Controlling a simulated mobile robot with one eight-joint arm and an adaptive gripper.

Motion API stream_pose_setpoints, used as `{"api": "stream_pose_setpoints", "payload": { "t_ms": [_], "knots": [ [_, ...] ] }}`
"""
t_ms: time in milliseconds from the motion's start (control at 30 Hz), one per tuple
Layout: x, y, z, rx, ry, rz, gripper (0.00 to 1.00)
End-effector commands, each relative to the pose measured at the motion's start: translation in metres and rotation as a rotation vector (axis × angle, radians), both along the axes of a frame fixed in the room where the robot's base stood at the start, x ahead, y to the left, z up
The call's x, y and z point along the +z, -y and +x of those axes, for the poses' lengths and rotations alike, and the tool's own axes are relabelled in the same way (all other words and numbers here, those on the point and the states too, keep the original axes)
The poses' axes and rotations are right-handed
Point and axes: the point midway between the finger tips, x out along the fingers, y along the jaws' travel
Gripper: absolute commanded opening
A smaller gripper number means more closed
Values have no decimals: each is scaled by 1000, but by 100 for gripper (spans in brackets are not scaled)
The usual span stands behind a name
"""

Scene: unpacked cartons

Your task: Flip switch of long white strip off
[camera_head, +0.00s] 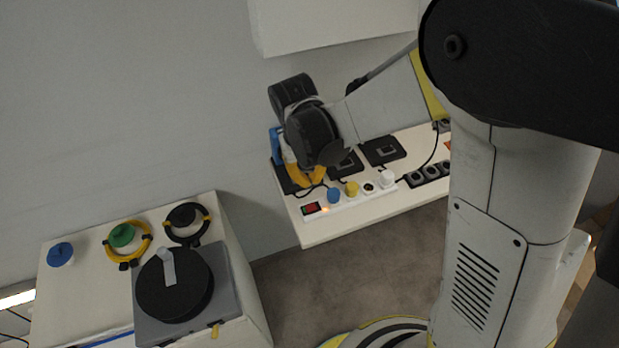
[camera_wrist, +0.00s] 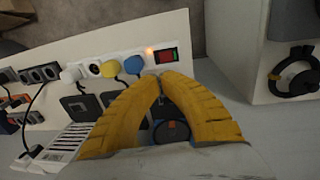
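The long white strip (camera_head: 346,201) lies along the front edge of the white shelf, with blue, yellow and white plugs in it. In the wrist view the tips appear just below the switch, with a visible gap. In the head view my gripper (camera_head: 312,183) is above the shelf, behind the strip's left end.
A dark strip (camera_head: 425,174) lies right of the white one. Black adapters (camera_head: 383,150) and cables lie behind the strips. A white box (camera_head: 330,22) hangs above. At left, a separate white table (camera_head: 85,290) holds cable coils and a large black reel (camera_head: 175,290). Floor shows between.

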Motion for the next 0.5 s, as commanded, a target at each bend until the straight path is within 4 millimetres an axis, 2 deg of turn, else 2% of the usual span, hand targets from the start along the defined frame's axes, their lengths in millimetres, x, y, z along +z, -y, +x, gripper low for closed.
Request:
{"api": "stream_pose_setpoints", "payload": {
  "t_ms": [33,200,400,500],
  "knots": [
    [-16,1,1,0,0,0,0],
    [-53,6,2,0,0,0,0],
    [-86,10,3,-1,0,0,0],
    [-95,11,3,-1,0,0,0]
  ]
}}
